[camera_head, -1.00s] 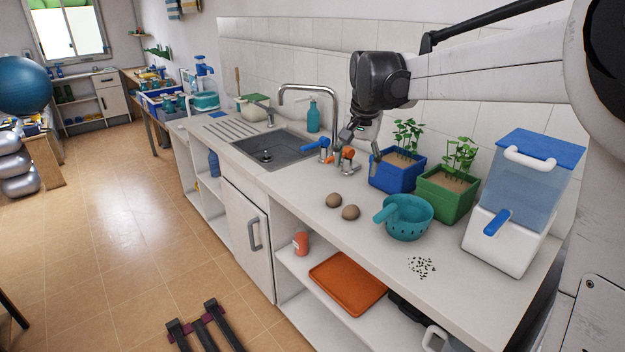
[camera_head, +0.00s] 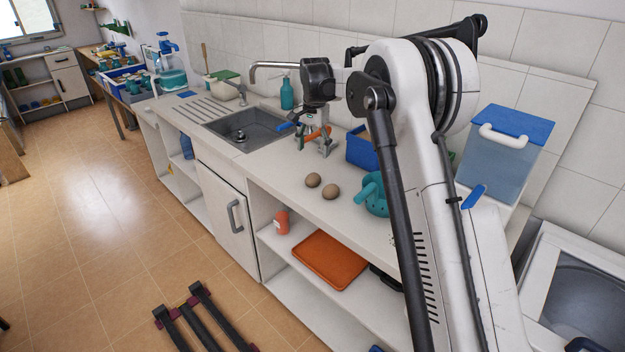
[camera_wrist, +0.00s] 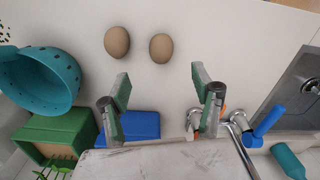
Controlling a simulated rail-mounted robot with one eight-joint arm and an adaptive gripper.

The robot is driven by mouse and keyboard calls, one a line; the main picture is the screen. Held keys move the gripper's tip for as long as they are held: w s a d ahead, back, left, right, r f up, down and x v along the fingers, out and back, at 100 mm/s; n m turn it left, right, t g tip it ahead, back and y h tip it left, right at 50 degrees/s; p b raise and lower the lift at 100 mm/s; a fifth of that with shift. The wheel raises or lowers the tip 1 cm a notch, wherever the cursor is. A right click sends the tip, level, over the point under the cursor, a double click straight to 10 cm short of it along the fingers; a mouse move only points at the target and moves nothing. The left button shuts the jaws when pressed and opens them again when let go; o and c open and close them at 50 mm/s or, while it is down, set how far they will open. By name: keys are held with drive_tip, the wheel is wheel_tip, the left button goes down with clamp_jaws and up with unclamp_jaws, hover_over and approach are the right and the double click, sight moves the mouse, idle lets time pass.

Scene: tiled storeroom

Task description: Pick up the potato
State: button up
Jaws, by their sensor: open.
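Two brown potatoes lie side by side on the white counter. In the head view one potato (camera_head: 313,180) is a little farther left than the other potato (camera_head: 331,191). In the wrist view they show as one potato (camera_wrist: 117,42) and another potato (camera_wrist: 161,48), with a small gap between them. My gripper (camera_head: 314,146) is over the counter behind the potatoes, near the faucet. In the wrist view my gripper (camera_wrist: 158,86) is open and empty, its fingers apart. The potatoes lie ahead of the fingertips, not between them.
A teal colander (camera_wrist: 40,82) stands beside the potatoes. A blue planter (camera_head: 361,150) is behind it, and a green planter (camera_wrist: 55,135) shows in the wrist view. The sink (camera_head: 244,127) and faucet (camera_head: 270,66) are to the left. The counter front is clear.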

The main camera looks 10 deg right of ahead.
sight(312, 174)
drive_tip(key=f, duration=1.2)
drive_tip(key=shift+w+a+f, duration=0.1)
drive_tip(key=shift+w+f, duration=0.1)
drive_tip(key=c, duration=1.3)
drive_tip(key=shift+r, duration=0.1)
